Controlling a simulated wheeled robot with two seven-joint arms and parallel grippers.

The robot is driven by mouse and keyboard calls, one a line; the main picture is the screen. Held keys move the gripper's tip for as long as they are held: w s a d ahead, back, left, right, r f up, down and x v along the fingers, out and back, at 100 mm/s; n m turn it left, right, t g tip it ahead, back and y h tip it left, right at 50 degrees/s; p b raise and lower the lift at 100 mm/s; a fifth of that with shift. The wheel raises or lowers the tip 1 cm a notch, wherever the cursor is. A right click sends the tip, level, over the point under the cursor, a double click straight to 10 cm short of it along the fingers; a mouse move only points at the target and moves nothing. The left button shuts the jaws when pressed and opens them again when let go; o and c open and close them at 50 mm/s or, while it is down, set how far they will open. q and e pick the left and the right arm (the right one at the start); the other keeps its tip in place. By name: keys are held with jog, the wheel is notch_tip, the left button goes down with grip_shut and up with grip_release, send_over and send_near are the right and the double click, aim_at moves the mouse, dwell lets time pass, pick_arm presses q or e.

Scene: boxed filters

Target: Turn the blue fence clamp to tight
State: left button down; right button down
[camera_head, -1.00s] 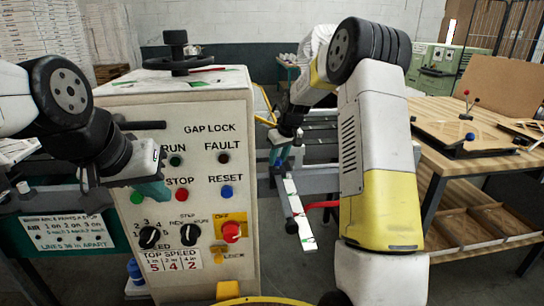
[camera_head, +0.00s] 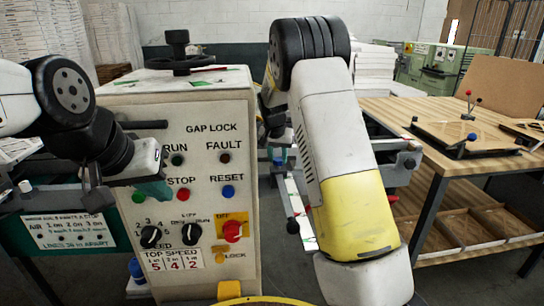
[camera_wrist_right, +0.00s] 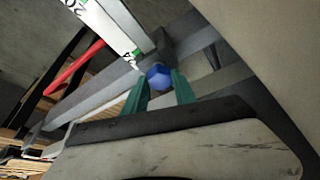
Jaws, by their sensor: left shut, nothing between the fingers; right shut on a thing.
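The blue fence clamp (camera_wrist_right: 159,77) is a round blue knob on a grey bar in the right wrist view. My right gripper (camera_wrist_right: 160,88) has its two teal fingers closed on either side of it. In the head view my right arm hides most of that gripper and the clamp. My left gripper (camera_head: 156,190) is shut and empty, with teal fingers in front of the left side of the control cabinet's panel.
The control cabinet (camera_head: 215,115) with buttons and dials stands between my arms. A red lever (camera_wrist_right: 75,68) lies beside the grey rail (camera_wrist_right: 95,95). A wooden bench (camera_head: 440,165) carrying a board and knobs is at the right.

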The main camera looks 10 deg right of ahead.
jog(key=shift+m, duration=0.3)
jog(key=c, duration=1.3)
grip_release()
